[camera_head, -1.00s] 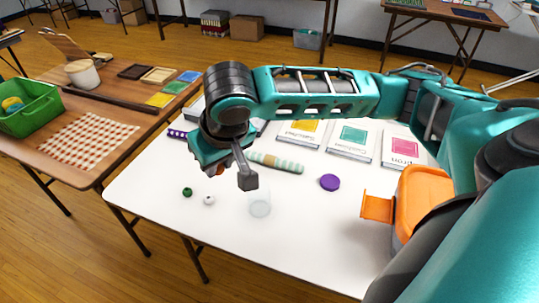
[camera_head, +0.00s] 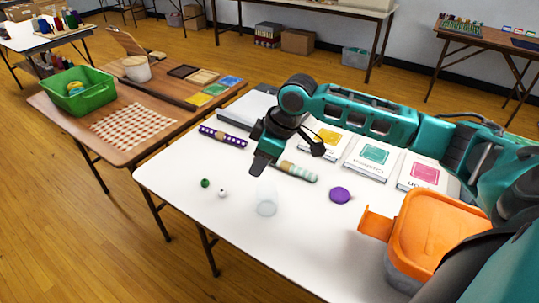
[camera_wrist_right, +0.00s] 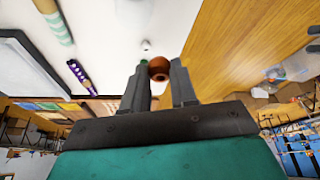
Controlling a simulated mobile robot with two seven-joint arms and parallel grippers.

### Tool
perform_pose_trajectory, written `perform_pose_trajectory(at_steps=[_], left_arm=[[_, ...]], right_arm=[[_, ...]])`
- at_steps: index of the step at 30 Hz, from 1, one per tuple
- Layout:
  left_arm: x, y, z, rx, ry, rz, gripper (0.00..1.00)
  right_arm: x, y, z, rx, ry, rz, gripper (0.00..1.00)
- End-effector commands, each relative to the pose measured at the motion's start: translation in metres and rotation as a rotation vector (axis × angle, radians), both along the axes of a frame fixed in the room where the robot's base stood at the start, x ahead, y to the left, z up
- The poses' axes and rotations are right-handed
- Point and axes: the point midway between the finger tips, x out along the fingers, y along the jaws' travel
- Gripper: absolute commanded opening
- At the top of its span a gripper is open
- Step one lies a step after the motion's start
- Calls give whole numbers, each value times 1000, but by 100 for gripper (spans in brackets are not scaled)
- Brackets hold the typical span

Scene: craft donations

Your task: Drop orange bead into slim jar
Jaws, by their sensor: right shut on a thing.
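The orange bead (camera_wrist_right: 158,70) shows in the right wrist view, pinched between the two fingertips of my right gripper (camera_wrist_right: 158,82). In the head view the right gripper (camera_head: 263,163) is above the white table, a little behind the slim jar in the picture. The bead cannot be made out there. The slim jar (camera_head: 266,204) is clear and pale, standing open and apart from the gripper. My left gripper is not in view.
A green bead (camera_head: 205,183) and a white bead (camera_head: 223,194) lie left of the jar. A purple disc (camera_head: 340,195) lies right of it. Patterned rolls (camera_head: 223,136) and booklets (camera_head: 372,158) are behind. An orange-lidded tub (camera_head: 432,235) stands at right. The table's front is clear.

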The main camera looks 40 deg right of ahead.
Motion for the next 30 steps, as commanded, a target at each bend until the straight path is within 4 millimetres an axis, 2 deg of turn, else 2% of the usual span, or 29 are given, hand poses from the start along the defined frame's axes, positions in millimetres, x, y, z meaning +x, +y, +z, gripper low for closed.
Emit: perform_pose_trajectory(at_steps=[3, 9, 14, 21, 24, 30], left_arm=[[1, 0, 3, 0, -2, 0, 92], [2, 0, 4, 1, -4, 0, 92], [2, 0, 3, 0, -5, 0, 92], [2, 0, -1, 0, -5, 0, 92], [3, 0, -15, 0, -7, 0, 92], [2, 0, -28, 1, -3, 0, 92]], right_arm=[[5, -17, -6, 1, 3, 85, 0], [9, -30, -11, 0, 0, 170, 0], [10, -32, -16, 0, -1, 183, 0], [9, -32, -34, -3, 0, 182, 0], [9, -32, -45, -3, -3, 182, 0], [9, -32, -52, -3, -2, 181, 0]])
